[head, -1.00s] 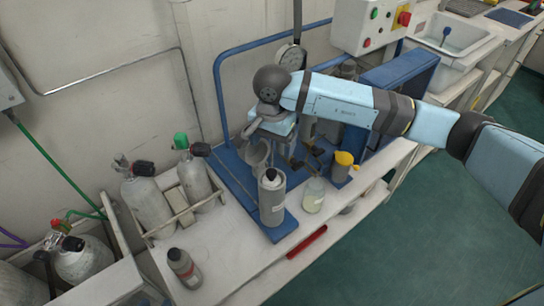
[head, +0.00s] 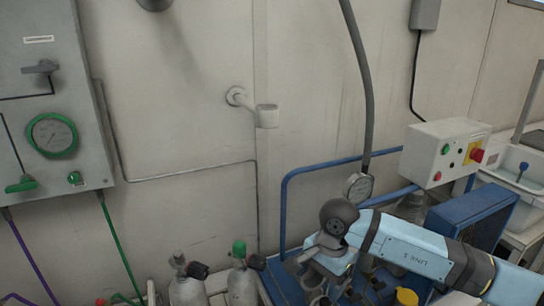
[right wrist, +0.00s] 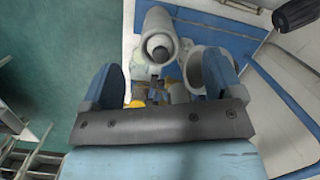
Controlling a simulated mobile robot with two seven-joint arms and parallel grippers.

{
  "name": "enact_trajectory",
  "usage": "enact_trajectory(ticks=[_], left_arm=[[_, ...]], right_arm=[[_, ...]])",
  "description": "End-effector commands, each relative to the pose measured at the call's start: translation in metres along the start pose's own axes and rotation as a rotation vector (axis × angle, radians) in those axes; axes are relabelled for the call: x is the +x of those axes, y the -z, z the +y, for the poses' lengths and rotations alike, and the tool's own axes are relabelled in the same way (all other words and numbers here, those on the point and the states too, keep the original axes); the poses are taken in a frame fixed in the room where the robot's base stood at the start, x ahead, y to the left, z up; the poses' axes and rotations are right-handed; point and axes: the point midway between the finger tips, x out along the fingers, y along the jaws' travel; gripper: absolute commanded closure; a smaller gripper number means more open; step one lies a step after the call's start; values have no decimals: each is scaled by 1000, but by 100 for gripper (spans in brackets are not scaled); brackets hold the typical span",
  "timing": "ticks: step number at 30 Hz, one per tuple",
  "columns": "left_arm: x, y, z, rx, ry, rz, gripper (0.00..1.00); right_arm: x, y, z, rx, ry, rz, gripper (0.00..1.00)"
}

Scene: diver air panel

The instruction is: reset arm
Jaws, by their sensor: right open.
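My right arm comes in from the right in the head view, with its light blue and dark grey links. A grey cup-like ring (right wrist: 208,66) is partly hidden behind the right-hand finger. My left gripper is not in view.
Gas cylinders (head: 242,285) stand at the lower left. A grey wall panel (head: 55,110) hangs at the left. Green floor (right wrist: 60,60) is open beside the bench.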

Motion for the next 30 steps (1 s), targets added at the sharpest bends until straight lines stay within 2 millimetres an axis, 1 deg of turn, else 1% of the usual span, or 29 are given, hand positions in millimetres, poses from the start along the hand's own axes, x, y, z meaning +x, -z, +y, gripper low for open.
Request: enact_trajectory(ticks=[1,2,3,5,6,8,9,11,12,14,15,17,18,20,21,23,24,26,27,29,30], left_arm=[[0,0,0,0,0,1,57],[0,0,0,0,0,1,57],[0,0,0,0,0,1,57],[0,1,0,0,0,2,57],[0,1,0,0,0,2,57],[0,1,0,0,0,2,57],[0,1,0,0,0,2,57],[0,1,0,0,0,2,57],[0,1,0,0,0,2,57],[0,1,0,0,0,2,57],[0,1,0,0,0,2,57],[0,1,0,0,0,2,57],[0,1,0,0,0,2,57],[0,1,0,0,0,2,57],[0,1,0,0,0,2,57],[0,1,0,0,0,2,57],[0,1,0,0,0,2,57],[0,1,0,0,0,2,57],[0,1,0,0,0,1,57],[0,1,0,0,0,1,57],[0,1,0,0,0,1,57]], right_arm=[[17,-28,0,29,27,-125,14],[24,-47,-1,57,50,-215,14],[31,-74,-2,106,79,-347,14],[35,-113,-4,200,115,-559,14],[34,-136,-6,273,132,-699,14],[27,-164,-8,395,147,-910,14],[20,-179,-9,483,148,-1049,14],[8,-194,-11,628,139,-1254,14],[0,-200,-12,731,126,-1390,14],[-11,-201,-13,895,94,-1588,14],[-17,-198,-13,1010,66,-1718,14],[-23,-187,-12,1189,12,-1905,14],[-23,-177,-10,1314,-30,-2026,14],[-20,-158,-4,1507,-106,-2201,14],[-13,-144,2,1640,-164,-2312,14],[1,-122,14,1845,-263,-2472,14],[14,-108,25,-1834,313,2376,14],[37,-90,44,-1730,363,2134,14],[54,-80,58,-1660,388,1987,14],[78,-70,79,-1562,416,1793,14],[93,-65,93,-1499,431,1678,14]])
